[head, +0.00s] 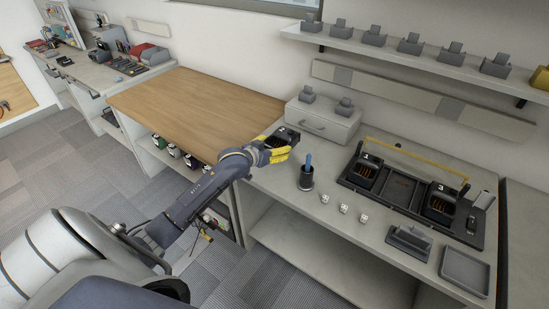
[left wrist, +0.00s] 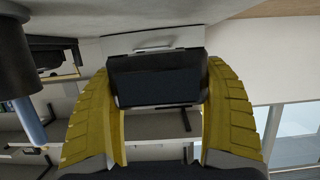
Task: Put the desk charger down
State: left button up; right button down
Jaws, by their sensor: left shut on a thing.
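The desk charger (head: 287,134) is a dark, blocky unit at the left end of the grey bench (head: 268,185), in front of the grey drawer box. My left gripper (head: 276,151), with yellow fingers, is shut on it. In the left wrist view the charger (left wrist: 156,80) sits between the two yellow fingers, its dark face toward the camera. I cannot tell whether its underside touches the bench. The fingers hide part of it in the head view. My right gripper is not in view.
A dark pen cup (head: 306,180) stands just right of my gripper, with small white cubes (head: 343,207) beyond. The grey drawer box (head: 322,124) is behind. A black charger rack (head: 402,191), a grey tray (head: 466,270) and a wooden worktop (head: 195,108) flank the area.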

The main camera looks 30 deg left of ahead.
aim_at(275, 164)
pick_arm(q)
jog(key=shift+f, duration=2.7)
jog(key=shift+f, duration=0.1)
jog(key=o, duration=1.4)
jog(key=shift+f, duration=0.1)
jog(key=v, duration=1.2)
